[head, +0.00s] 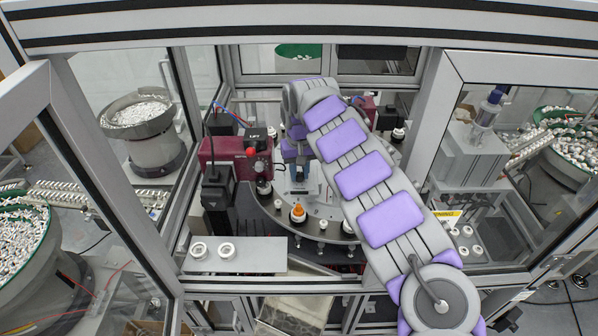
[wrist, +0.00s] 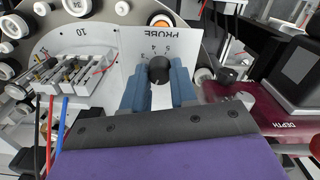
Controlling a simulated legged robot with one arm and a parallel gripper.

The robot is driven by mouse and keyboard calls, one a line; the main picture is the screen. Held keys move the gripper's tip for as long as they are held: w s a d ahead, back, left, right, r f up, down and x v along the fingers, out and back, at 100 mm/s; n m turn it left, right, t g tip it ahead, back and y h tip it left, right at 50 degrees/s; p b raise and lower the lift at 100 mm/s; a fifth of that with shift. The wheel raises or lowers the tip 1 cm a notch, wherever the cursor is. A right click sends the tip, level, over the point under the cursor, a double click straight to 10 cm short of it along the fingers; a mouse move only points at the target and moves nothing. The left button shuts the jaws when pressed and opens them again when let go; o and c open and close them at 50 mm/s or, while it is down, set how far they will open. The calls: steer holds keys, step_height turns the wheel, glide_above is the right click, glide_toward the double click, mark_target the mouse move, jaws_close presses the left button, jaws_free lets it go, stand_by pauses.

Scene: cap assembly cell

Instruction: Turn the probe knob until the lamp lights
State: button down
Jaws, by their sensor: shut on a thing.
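The black round probe knob (wrist: 159,69) stands in front of a white panel (wrist: 133,58) marked PROBE with a number scale. My gripper (wrist: 160,80) has its two blue fingers on either side of the knob, shut on it. The fingers and knob hide part of the scale, and I cannot read a pointer. An orange round thing (wrist: 163,25) shows past the panel's lettered edge; I cannot tell whether it is a lamp or a part on the dial. In the head view my gripper (head: 300,174) is low inside the cell, and my arm hides much around it.
A round dial plate (head: 262,203) curves in front of the gripper and carries several parts, one with an orange top (head: 298,212). A maroon unit (head: 222,153) stands left, by a LIFT label. In the wrist view a maroon block (wrist: 225,92) marked DEPTH is close right.

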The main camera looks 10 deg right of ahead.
steer(key=shift+m+b, duration=0.35)
steer(key=shift+m, duration=1.55)
steer(key=c, duration=0.9)
jaws_free()
steer(key=shift+r, duration=0.1)
step_height(320, 180, up, 12)
steer(key=b, duration=0.1)
step_height(320, 180, up, 5)
steer(key=p, duration=0.5)
glide_above(299, 173)
